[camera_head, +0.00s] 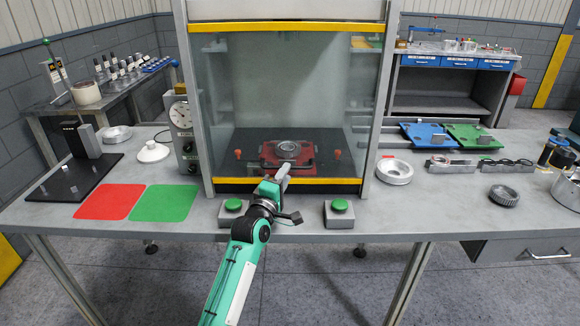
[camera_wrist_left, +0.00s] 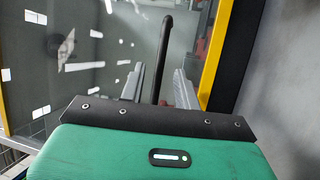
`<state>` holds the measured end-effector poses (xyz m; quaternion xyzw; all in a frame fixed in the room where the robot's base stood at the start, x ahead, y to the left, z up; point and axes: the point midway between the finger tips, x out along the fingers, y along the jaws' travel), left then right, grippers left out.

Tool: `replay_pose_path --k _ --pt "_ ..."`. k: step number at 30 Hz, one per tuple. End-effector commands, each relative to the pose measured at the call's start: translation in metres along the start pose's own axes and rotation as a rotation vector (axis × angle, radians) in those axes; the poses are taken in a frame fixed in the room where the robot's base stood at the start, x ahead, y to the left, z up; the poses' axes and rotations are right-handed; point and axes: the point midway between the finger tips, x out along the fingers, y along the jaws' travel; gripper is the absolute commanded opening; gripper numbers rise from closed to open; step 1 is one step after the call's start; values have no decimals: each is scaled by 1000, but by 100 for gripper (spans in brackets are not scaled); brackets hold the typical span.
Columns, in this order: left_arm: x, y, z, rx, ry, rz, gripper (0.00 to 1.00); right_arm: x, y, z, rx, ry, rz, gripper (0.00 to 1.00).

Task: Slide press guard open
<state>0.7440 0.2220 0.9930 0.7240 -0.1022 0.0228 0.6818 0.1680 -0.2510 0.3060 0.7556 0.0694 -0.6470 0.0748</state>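The press guard (camera_head: 222,115) is a clear pane with a yellow bar along its top (camera_head: 285,27) and bottom (camera_head: 325,182). It is down, its lower bar near the tabletop, covering the press opening. My left gripper (camera_head: 284,171) is at the middle of the lower bar. In the left wrist view, a black bar handle (camera_wrist_left: 165,55) runs between the two grey fingers of my left gripper (camera_wrist_left: 160,85). The fingers look apart, with gaps beside the handle. The head view does not show the handle clearly behind my gripper. My right gripper is not in view.
Behind the pane, a red fixture (camera_head: 268,158) holds a round metal part (camera_head: 287,149). Green buttons on grey boxes stand left (camera_head: 233,206) and right (camera_head: 340,207) of my arm. A metal ring (camera_head: 394,171) lies to the right, and red (camera_head: 109,201) and green (camera_head: 164,203) mats lie left.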

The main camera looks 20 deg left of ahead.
Motion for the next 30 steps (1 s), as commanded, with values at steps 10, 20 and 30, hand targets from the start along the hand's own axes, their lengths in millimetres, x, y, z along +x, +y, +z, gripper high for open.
replay_pose_path --k 10,20,30 --pt "39 0 0 0 0 0 32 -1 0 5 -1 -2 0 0" --pt "42 0 0 0 0 0 32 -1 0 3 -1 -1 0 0" --pt "42 0 0 0 0 0 0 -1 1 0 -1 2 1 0"
